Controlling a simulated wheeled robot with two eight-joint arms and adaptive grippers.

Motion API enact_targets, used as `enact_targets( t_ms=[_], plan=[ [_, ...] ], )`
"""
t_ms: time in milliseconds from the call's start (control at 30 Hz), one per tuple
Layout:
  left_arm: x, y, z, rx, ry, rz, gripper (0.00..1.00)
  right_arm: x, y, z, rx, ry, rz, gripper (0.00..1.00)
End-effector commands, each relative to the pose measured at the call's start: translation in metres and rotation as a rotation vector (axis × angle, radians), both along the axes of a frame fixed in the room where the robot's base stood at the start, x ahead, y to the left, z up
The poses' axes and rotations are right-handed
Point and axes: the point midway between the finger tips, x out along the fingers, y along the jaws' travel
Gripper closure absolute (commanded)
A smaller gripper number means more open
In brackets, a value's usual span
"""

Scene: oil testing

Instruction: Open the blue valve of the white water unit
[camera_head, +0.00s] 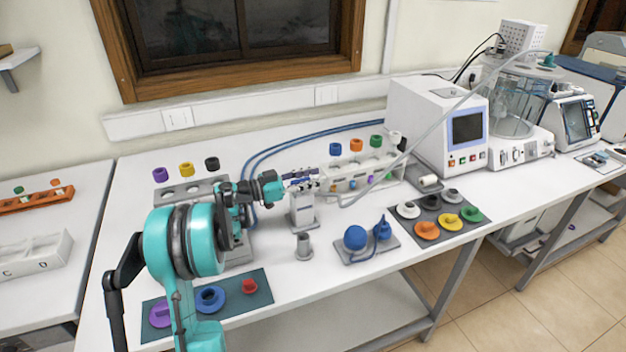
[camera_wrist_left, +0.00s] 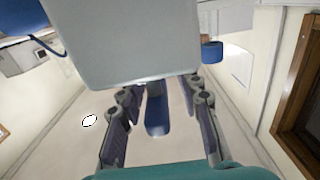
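The small white water unit (camera_head: 303,213) stands near the middle of the bench in the head view. My left gripper (camera_head: 302,181) is at its top and partly hides it, so I cannot make out the valve clearly there. In the left wrist view the unit is the large pale block (camera_wrist_left: 130,45) filling the upper middle. The blue valve lever (camera_wrist_left: 156,116) sticks out from it between the two dark fingers of my left gripper (camera_wrist_left: 163,128). The fingers are apart, with a visible gap on both sides of the lever. My right gripper is not in view.
A grey cylinder (camera_head: 303,246) stands just in front of the unit. A blue bulb (camera_head: 355,237) on a grey plate is to its right. A rack of coloured-cap bottles (camera_head: 352,177) is behind right. A dark mat (camera_head: 263,289) with coloured parts lies at the front left.

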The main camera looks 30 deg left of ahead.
Motion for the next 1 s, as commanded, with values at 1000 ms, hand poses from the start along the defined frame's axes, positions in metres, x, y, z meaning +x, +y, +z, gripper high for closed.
enact_targets(
  t_ms=[1000],
  plan=[
    [0.0030, 0.0014, 0.0004, 0.000, 0.000, 0.131, 1.00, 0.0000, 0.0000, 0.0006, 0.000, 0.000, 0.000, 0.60]
  ],
)
